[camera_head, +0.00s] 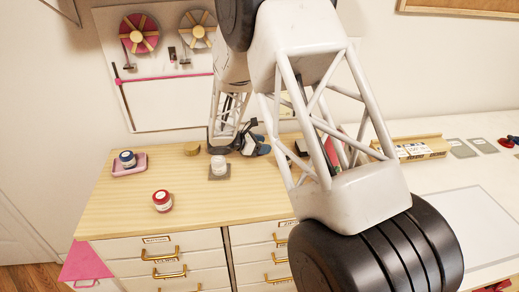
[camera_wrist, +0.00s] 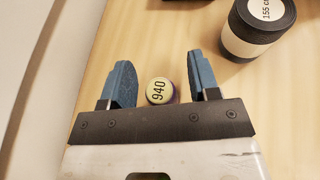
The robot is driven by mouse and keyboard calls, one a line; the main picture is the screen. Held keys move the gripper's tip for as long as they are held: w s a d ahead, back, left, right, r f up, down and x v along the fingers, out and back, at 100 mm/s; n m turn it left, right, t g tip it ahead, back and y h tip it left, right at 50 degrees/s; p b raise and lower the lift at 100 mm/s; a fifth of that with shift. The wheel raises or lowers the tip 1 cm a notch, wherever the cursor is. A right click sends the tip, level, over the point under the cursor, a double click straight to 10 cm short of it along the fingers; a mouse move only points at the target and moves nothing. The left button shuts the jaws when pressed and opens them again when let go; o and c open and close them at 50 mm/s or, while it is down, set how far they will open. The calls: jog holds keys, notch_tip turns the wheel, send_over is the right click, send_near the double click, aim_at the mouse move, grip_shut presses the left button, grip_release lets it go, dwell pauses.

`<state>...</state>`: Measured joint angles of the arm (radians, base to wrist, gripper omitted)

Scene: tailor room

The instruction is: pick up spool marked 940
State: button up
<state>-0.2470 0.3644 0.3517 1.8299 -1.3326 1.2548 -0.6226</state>
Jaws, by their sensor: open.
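The spool marked 940 (camera_wrist: 159,91) shows its pale round top with a dark edge in the wrist view. It stands on the light wood surface. My gripper (camera_wrist: 159,60) is open, with one blue finger on each side of the spool. A gap shows on both sides, wider at the right finger, and the fingers do not hold it. In the head view my gripper (camera_head: 255,145) is low over the back of the wooden cabinet top (camera_head: 125,205). I cannot make out the 940 spool there; my arm and gripper may hide it.
A larger dark-and-cream cylinder labelled 155 (camera_wrist: 257,30) stands beyond the right finger. A pink tray (camera_head: 118,170) is at left.

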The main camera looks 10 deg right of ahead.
jog(key=shift+d+f, duration=0.15)
jog(key=shift+d, duration=0.15)
dwell(0.4)
jog(key=c, duration=1)
